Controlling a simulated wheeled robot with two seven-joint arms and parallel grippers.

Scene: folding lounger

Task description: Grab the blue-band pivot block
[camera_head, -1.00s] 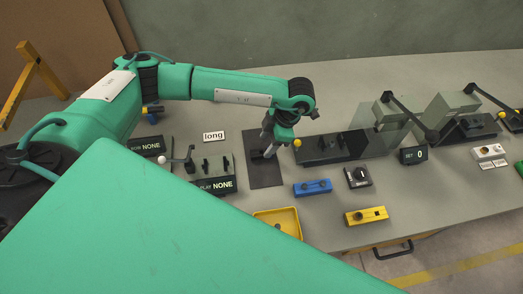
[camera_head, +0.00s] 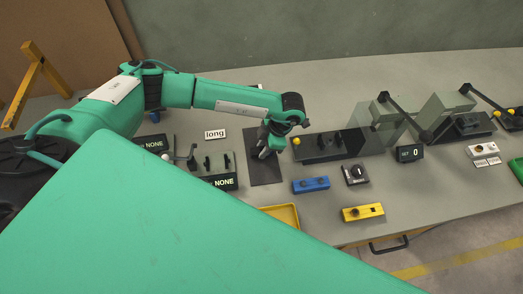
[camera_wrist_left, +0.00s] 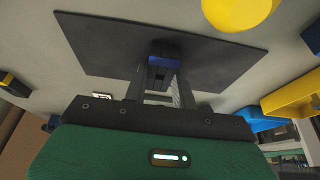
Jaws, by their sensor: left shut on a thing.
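My left gripper (camera_head: 265,153) is low over the dark rectangular mat (camera_head: 266,176) in the head view. In the left wrist view, a dark block with a blue band, the pivot block (camera_wrist_left: 163,62), sits between the two fingers. The fingers are shut on it. The dark mat (camera_wrist_left: 105,45) lies behind it in that view. In the head view the gripper mostly hides the block. I cannot tell whether it touches the mat. My right gripper is not in view.
Right of the mat are a black fixture (camera_head: 325,147), a blue block (camera_head: 311,184), a dial box (camera_head: 355,174) and a yellow block (camera_head: 363,212). A yellow tray (camera_head: 291,211) is in front. A "long" sign (camera_head: 215,134) stands to the left.

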